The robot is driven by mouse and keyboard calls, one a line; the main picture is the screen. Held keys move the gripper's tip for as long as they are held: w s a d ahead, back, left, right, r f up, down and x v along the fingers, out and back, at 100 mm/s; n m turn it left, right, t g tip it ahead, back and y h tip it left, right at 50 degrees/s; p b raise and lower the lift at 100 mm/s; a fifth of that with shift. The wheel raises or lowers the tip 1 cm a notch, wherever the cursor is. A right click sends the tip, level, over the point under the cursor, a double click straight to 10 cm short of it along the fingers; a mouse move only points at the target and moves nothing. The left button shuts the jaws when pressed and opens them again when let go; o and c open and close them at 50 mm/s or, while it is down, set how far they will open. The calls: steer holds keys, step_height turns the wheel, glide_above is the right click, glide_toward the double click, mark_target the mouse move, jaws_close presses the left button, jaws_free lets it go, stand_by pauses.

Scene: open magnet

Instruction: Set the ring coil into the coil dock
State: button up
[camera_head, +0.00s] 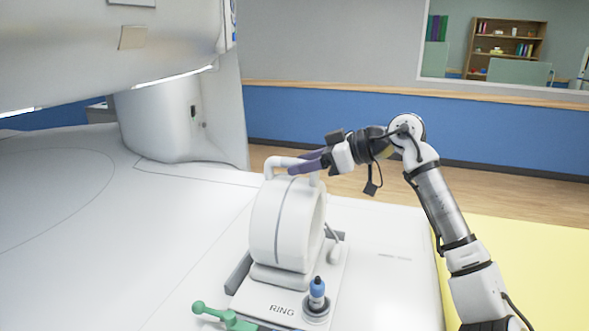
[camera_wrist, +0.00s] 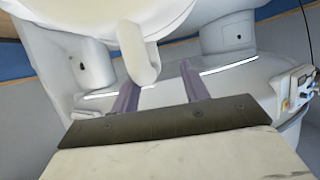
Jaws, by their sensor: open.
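The ring coil (camera_head: 283,225) is a thick white ring with a grey stripe and a handle (camera_head: 284,163) on top. It stands upright on a white plate marked RING, which looks like the coil dock (camera_head: 262,304); I cannot tell how firmly its foot is seated. My gripper (camera_head: 300,164) is open at the handle, its purple fingers level with it. In the wrist view the ring coil (camera_wrist: 105,22) fills the top, and its handle end (camera_wrist: 143,64) shows between the two spread fingers (camera_wrist: 157,88). Contact cannot be told.
A blue-topped plug (camera_head: 317,294) stands upright in a round socket on the plate. A green lever (camera_head: 223,317) lies at the plate's front left. The large white magnet housing (camera_head: 110,55) overhangs the left. The white tabletop (camera_head: 395,275) is clear on the right.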

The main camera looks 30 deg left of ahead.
steer(key=b+v, duration=0.1)
steer(key=v, duration=1)
steer(key=shift+b, duration=0.3)
